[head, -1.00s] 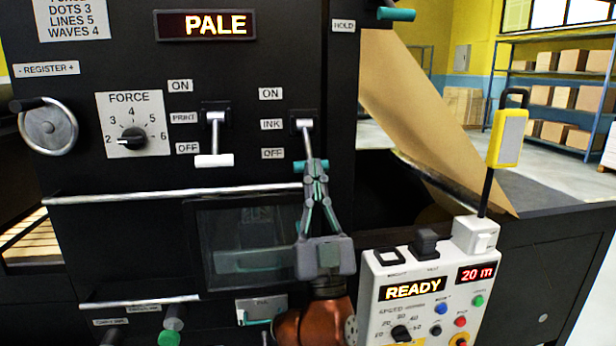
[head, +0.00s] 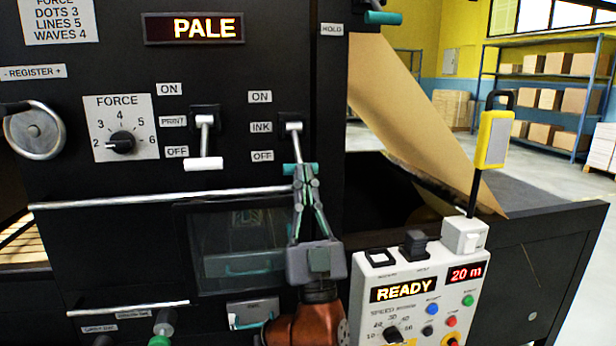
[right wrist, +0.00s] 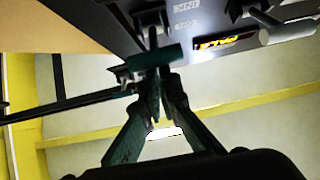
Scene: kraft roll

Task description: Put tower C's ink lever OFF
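The ink lever (head: 294,142) is on the black panel beside the INK label, with ON above and OFF below. Its stem hangs down from its slot, and its teal handle is at the height of the OFF label or a little below. My right gripper (head: 304,172) comes up from below with its fingertips at the handle and partly over it. In the right wrist view, the teal handle (right wrist: 157,57) lies just beyond the fingertips (right wrist: 160,82), which are close together with nothing seen between them. Contact is hard to tell. My left gripper is out of view.
The print lever (head: 204,145), with a white handle, hangs down to the left. A FORCE dial (head: 122,141) and handwheel (head: 34,132) are further left. A metal rail (head: 160,199) crosses below. A white control box (head: 420,290) reading READY stands to the right of my right arm.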

